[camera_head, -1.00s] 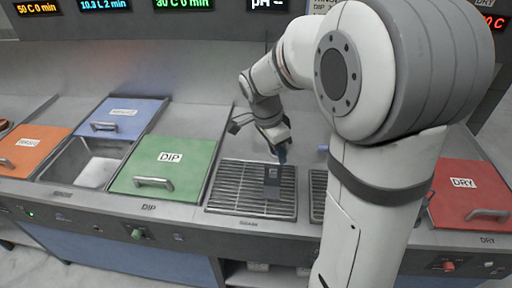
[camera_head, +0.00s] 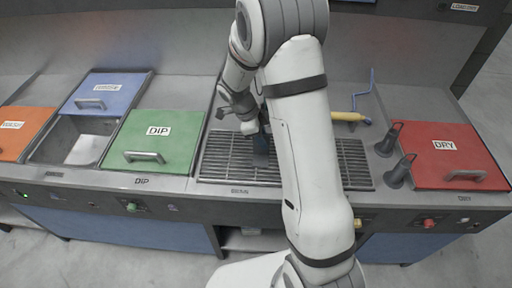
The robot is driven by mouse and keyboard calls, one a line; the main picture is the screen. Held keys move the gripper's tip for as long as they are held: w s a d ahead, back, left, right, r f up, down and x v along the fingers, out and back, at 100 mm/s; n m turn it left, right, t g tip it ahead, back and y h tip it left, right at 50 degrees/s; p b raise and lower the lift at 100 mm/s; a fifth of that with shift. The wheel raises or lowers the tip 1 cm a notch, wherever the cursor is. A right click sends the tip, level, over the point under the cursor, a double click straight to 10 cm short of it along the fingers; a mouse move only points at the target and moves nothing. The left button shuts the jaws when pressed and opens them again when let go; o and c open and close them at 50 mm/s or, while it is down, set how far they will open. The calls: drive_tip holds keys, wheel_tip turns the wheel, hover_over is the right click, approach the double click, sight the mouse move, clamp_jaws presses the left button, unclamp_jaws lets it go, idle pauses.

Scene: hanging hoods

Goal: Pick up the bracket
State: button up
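The bracket (camera_head: 261,153) is a small dark grey piece on the metal grate in the middle of the counter. It shows just left of my arm, which hides part of the area around it. My gripper (camera_head: 262,132) points down over the grate, right above the bracket in the picture. Its fingertips look dark and bluish and overlap the bracket's top edge. I cannot tell whether they touch it, or whether they are open or shut.
A green DIP lid (camera_head: 155,140), a blue lid (camera_head: 106,93), an open basin (camera_head: 88,148) and an orange lid (camera_head: 22,132) lie left. Right are two dark cone-shaped stands (camera_head: 396,173), a yellow-handled tool (camera_head: 348,117) and a red DRY lid (camera_head: 448,155). The grate (camera_head: 225,160) is otherwise mostly bare.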

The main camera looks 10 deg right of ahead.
drive_tip(key=shift+d+f, duration=0.15)
drive_tip(key=shift+f, duration=0.35)
clamp_jaws()
idle(1.1)
